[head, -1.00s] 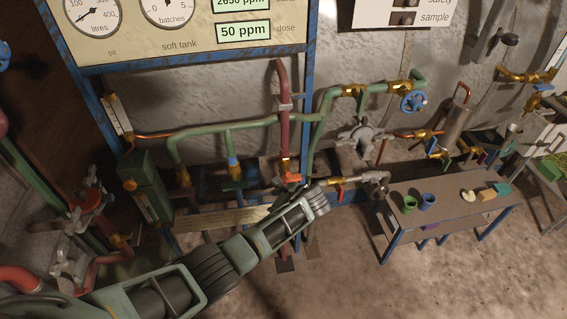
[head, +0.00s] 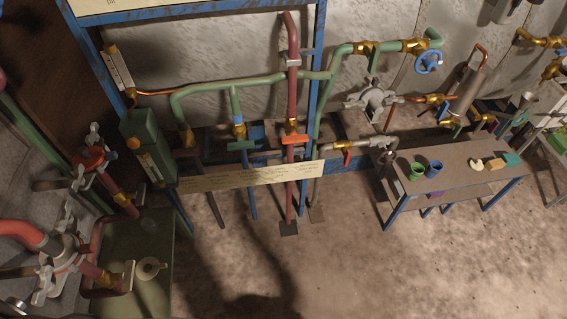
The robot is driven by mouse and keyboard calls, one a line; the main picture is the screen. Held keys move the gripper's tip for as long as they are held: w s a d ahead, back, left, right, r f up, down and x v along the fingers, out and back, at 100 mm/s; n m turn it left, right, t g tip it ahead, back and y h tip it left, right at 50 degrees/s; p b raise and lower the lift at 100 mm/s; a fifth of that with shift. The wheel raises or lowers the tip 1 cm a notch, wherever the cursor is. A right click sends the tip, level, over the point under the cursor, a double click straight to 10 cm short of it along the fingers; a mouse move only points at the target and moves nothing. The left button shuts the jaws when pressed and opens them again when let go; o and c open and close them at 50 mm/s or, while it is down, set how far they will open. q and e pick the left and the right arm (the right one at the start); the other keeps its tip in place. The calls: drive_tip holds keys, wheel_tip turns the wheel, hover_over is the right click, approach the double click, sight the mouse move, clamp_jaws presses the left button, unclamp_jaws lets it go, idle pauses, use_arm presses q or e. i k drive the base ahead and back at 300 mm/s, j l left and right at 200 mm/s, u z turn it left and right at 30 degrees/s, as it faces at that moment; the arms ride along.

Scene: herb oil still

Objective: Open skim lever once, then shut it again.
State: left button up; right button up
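No legible label tells which lever is the skim lever. In the head view an orange-red lever (head: 296,139) sits on a brass valve low on the dark red vertical pipe, lying roughly crosswise to it. A green lever (head: 241,145) sits below a blue fitting on the green pipe to its left, also roughly crosswise. A small red lever (head: 347,158) hangs at a brass valve to the right, on a pipe by the table. Neither of my grippers is in view.
A pale sign strip (head: 250,177) crosses in front of the lower pipes; its text is unreadable. A brown table (head: 450,177) with green and blue cups stands at right. Red pipework (head: 60,249) and a green surface (head: 165,285) are at lower left. The middle floor is clear.

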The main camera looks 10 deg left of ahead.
sight(294, 138)
drive_tip(key=i+l+u, duration=0.15)
drive_tip(key=u, duration=0.2)
drive_tip(key=i+l+u, duration=0.15)
drive_tip(key=l+u, duration=0.15)
drive_tip(key=i+l+u, duration=0.1)
drive_tip(key=l+u, duration=0.25)
